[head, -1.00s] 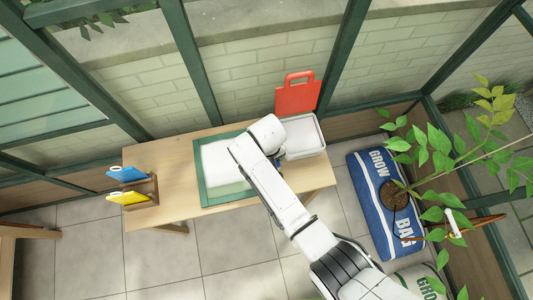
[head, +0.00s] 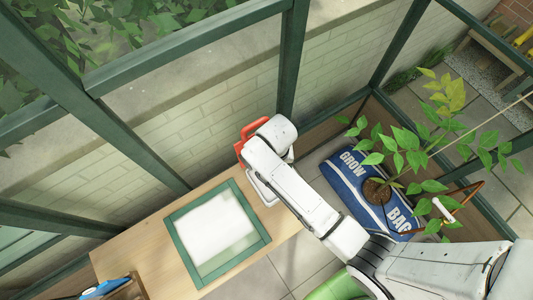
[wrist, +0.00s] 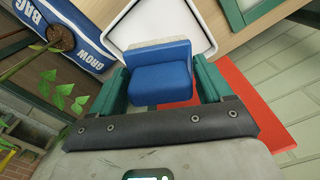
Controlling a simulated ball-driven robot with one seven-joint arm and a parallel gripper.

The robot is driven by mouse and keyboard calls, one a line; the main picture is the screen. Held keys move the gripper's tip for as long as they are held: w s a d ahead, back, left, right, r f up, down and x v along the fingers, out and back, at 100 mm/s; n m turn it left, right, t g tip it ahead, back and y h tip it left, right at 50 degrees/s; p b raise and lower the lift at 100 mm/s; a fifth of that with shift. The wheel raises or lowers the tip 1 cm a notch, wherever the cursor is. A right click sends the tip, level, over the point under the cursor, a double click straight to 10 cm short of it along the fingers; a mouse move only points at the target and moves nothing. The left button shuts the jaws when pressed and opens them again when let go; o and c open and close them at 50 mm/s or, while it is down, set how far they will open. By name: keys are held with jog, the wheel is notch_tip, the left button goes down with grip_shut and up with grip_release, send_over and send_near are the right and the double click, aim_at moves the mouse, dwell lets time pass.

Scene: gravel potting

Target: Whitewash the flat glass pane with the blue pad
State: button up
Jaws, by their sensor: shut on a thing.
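The flat glass pane in its green frame (head: 180,248) lies on the wooden table in the head view. Most of its glass (head: 213,225) looks white, with a thinner, greyer band along the near edge. In the wrist view my gripper (wrist: 160,76) is shut on the blue pad (wrist: 158,88), which has a pale face at its far side. The pad is over or in the white tray (wrist: 150,22); I cannot tell whether it touches. In the head view my arm hides the gripper, the pad and most of the tray (head: 262,192).
A blue item (head: 105,288) sits in a rack at the table's near left end. A blue grow bag (head: 345,185) with a leafy plant (head: 408,150) lies on the floor right of the table. Greenhouse posts stand behind.

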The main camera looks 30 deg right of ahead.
jog(key=shift+f+b, duration=2.15)
jog(key=shift+f, duration=0.7)
jog(key=shift+f, duration=0.55)
dwell(0.5)
notch_tip(320, 180, up, 5)
jog(key=p, duration=0.5)
jog(key=shift+r, duration=1.05)
